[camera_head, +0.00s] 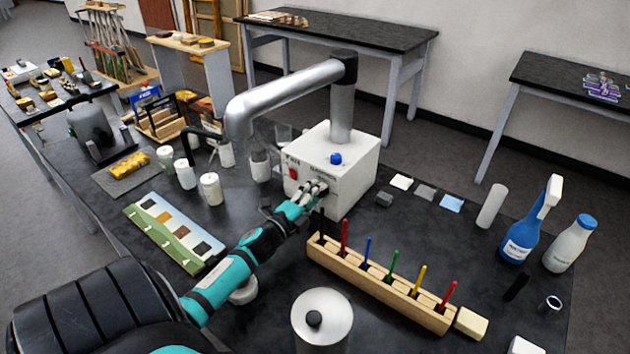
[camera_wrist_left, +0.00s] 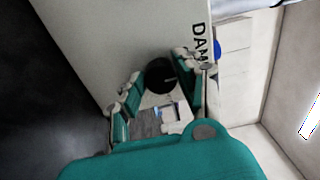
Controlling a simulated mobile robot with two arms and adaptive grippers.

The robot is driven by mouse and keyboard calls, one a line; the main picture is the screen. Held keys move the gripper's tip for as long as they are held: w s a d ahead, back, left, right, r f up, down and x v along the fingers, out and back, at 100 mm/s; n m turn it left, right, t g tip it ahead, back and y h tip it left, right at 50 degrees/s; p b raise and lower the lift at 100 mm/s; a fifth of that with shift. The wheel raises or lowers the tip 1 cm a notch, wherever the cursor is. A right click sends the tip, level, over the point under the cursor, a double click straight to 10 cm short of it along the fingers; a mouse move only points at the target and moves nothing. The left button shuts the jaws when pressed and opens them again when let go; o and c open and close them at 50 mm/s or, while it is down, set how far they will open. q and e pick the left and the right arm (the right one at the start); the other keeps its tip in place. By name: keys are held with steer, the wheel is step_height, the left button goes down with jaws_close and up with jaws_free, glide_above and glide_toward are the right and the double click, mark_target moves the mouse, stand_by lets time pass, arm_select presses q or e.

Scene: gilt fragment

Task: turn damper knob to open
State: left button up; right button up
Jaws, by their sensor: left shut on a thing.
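A white box (camera_head: 352,160) with a metal exhaust pipe rising from its top stands on the black table. Its front face carries a label that reads partly as "DAM" in the left wrist view. The black damper knob (camera_wrist_left: 160,74) sits on that face, between my fingers. My left gripper (camera_head: 314,190) is at the box front and shut on the knob; it also shows in the left wrist view (camera_wrist_left: 160,84), with a finger on either side. In the head view the gripper hides the knob. Its turn angle cannot be told. My right gripper is not in view.
A red switch (camera_head: 293,173) is left of the gripper, and a blue knob (camera_head: 336,158) is on the box. A wooden rack (camera_head: 375,286) of coloured sticks stands close in front. White jars (camera_head: 211,189) stand left; bottles (camera_head: 525,225) stand right.

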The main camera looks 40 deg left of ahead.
arm_select(q)
steer(key=o, duration=1.1)
steer(key=s, duration=0.8)
steer(key=s+d, duration=0.1)
steer(key=s, duration=0.3)
steer(key=shift+d, duration=0.1)
steer(key=shift+f, duration=0.1)
